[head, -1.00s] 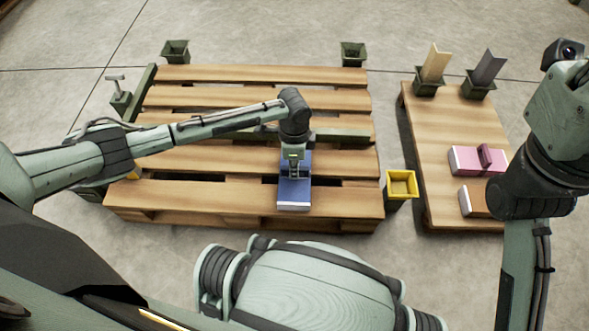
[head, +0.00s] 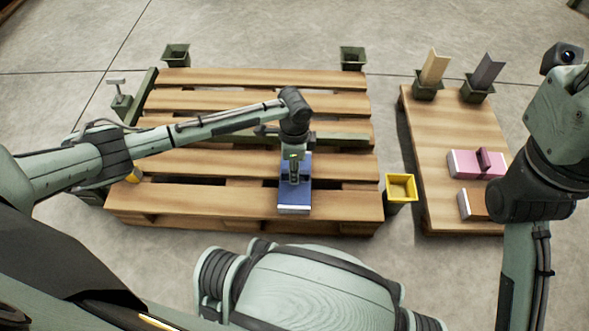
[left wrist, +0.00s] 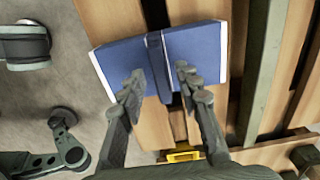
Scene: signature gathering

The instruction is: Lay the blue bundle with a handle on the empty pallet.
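The blue bundle (head: 294,197) lies on the front slats of the large wooden pallet (head: 180,197), its pale end near the front edge. The left wrist view shows the bundle (left wrist: 120,66) with a dark handle (left wrist: 158,58) across its middle. My left gripper (head: 294,180) points down over the bundle; in the left wrist view its two fingers (left wrist: 160,80) are spread apart, on either side of the handle, with gaps between. Whether a finger touches the bundle I cannot tell. My right arm stands at the right; its gripper is not in view.
A second pallet (head: 445,140) at the right carries a pink bundle (head: 465,163) and an orange bundle (head: 468,204), partly hidden by my right arm. A yellow bin (head: 401,188) stands between the pallets. Dark green bins (head: 176,54) stand at the back. The large pallet's rear slats are bare.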

